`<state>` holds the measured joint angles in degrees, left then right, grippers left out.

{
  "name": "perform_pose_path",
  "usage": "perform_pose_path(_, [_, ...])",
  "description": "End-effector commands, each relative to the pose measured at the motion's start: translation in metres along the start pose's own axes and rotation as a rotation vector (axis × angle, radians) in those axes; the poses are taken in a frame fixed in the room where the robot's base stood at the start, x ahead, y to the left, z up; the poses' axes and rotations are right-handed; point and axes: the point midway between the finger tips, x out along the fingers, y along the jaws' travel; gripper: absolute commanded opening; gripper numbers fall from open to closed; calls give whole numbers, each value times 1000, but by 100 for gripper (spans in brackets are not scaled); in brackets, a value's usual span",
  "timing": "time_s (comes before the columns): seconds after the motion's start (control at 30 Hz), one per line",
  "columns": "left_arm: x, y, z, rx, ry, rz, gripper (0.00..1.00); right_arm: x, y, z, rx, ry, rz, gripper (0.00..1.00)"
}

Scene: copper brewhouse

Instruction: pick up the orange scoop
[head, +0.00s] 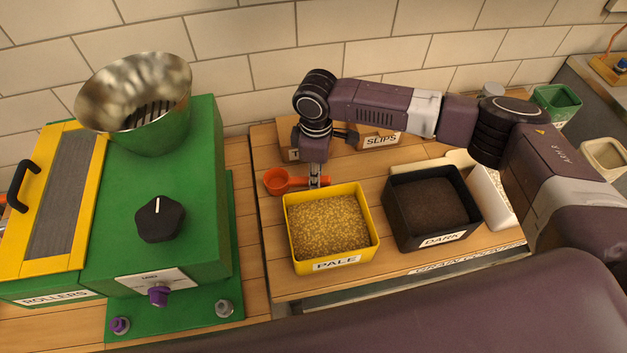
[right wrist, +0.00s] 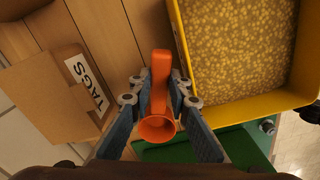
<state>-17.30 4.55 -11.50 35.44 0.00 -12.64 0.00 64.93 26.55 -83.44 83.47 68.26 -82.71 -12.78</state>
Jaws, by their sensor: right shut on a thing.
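The orange scoop (head: 276,181) is behind the yellow PALE bin, its round bowl to the left and its handle to the right. My right gripper (head: 315,181) reaches down from above and is shut on the handle. In the right wrist view the scoop (right wrist: 158,127) lies between the two fingers (right wrist: 160,100), its bowl towards the camera. I cannot tell whether the scoop touches the wooden top. My left gripper is not in view.
The yellow PALE bin (head: 376,241) of grain stands close in front of the scoop. The black DARK bin (head: 400,236) is right of it. The SLIPS box (head: 378,141) and TAGS box (right wrist: 55,95) stand behind. A green mill (head: 205,215) fills the left.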

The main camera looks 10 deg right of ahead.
Motion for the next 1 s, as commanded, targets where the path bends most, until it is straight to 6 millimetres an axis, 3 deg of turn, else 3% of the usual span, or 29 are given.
perform_pose_path(0.4, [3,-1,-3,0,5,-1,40,-102,1,-1,0,4,3,0])
perform_pose_path(0.6, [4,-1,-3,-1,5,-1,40,-141,0,-1,-1,3,2,0])
perform_pose_path(0.8, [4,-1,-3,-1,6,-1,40,-163,0,0,0,1,0,0])
perform_pose_path(1.0, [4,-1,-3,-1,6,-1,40,-170,0,0,0,1,0,0])
